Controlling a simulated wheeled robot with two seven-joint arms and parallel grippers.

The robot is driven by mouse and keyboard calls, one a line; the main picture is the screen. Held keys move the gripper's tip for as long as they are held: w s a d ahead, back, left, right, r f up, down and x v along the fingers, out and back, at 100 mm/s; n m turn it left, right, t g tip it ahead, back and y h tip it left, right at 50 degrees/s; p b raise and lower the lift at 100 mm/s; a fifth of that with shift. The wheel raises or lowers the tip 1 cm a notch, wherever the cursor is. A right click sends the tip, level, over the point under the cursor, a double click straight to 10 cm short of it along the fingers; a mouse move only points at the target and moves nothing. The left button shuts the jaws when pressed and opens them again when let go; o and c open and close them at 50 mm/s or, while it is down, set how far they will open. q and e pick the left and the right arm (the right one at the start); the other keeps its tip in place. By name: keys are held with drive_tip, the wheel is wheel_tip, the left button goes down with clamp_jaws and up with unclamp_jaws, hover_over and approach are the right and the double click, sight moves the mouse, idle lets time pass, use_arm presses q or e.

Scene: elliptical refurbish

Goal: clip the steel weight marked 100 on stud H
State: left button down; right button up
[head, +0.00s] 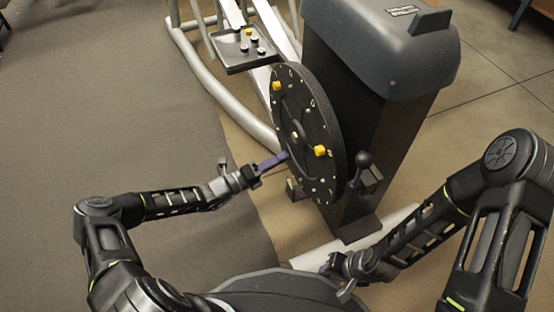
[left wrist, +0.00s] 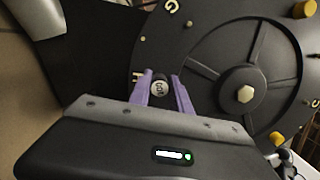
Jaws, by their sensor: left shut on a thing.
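My left gripper (head: 283,157) reaches the left rim of the dark flywheel disc (head: 309,120). In the left wrist view its purple fingers (left wrist: 162,88) are shut on a small round steel weight (left wrist: 160,88) with a pale face; its mark is too small to read surely. The weight is at the disc's face beside the letter H (left wrist: 137,75). The stud under it is hidden, so I cannot tell whether it is seated. My right gripper (head: 330,266) is low, right of centre, away from the disc; its fingers are unclear.
Yellow weights (head: 320,151) sit on the disc, one near the top (head: 277,86). A tray (head: 238,63) holding several small weights stands behind it. A black-knobbed lever (head: 363,160) is at the right. Open floor (head: 110,110) lies left.

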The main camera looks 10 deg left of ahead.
use_arm(q)
drive_tip(key=c, duration=1.1)
unclamp_jaws()
drive_tip(key=p+v, duration=0.2)
drive_tip(key=v, duration=0.5)
drive_tip(key=shift+s+a+f, duration=0.1)
drive_tip(key=shift+s+a, duration=0.15)
